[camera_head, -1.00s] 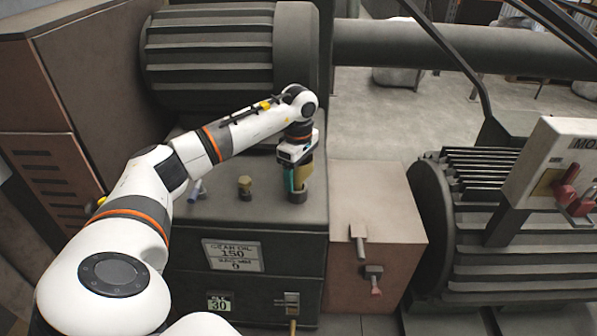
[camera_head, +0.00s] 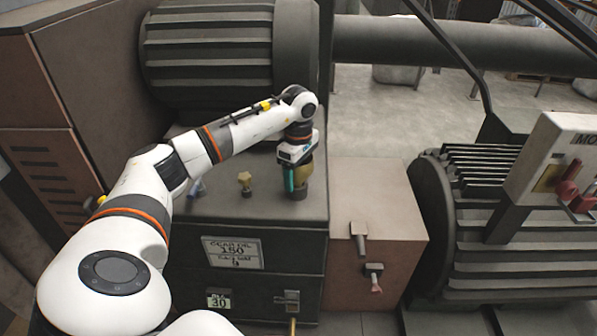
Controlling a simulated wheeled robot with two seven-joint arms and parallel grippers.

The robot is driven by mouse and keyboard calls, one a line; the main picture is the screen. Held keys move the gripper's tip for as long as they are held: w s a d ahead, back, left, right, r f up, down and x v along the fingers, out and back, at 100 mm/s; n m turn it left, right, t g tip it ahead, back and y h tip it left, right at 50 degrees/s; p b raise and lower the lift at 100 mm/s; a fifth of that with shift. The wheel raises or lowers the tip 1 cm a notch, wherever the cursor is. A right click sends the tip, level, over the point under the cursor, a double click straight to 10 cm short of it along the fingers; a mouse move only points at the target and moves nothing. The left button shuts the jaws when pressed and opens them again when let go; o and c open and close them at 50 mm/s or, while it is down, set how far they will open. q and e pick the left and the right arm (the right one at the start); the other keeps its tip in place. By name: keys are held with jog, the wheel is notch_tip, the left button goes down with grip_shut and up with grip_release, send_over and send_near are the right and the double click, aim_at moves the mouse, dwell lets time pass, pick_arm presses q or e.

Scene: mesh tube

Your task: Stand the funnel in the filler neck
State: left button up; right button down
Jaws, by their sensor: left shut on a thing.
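The olive-yellow funnel (camera_head: 306,172) is in my left gripper (camera_head: 291,178), above the dark filler neck (camera_head: 298,196) on top of the gear-oil box. My left gripper points down with its teal finger beside the funnel, and it is shut on the funnel. The funnel's lower end appears to be at the neck's mouth; the gripper partly hides it, so I cannot tell how far it is inside. My right gripper is not in view.
A small brass fitting (camera_head: 245,183) and a grey-blue piece (camera_head: 196,188) are left of the neck on the box top (camera_head: 225,207). A large ribbed housing (camera_head: 208,55) stands behind. A brown box (camera_head: 375,190) with a valve handle adjoins on the right.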

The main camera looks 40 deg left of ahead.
pick_arm(q)
jog(key=shift+f, duration=0.15)
jog(key=o, duration=1.1)
